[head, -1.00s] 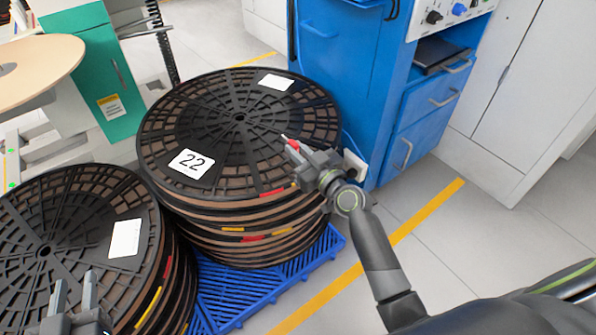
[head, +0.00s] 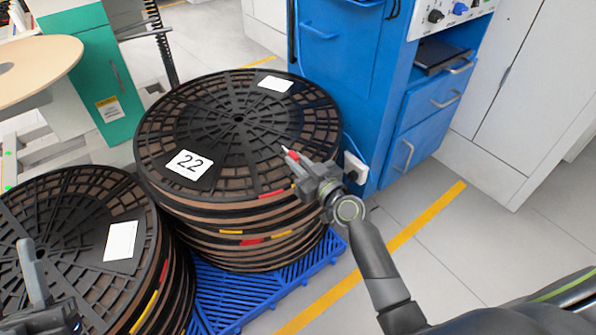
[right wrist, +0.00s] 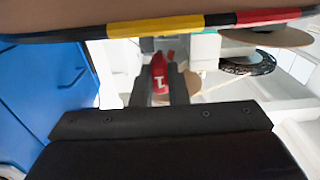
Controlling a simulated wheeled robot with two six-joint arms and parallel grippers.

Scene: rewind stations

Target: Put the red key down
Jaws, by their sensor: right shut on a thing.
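My right gripper (head: 302,168) is shut on the red key (head: 291,155), with a pale tip sticking out past the fingers. In the head view it shows over the right edge of the top reel (head: 225,148) of the stack with the "22" label. Whether the key touches the reel cannot be told. In the right wrist view the red key (right wrist: 158,80) with a white mark is between the two dark fingers (right wrist: 160,92), below a reel rim. My left gripper (head: 32,272) is at the lower left over another reel stack; its opening cannot be made out.
The second reel stack (head: 60,215) is at the lower left. A blue cabinet (head: 340,60) with drawers is behind on the right. Grey floor with a yellow line (head: 400,235) is free at the right.

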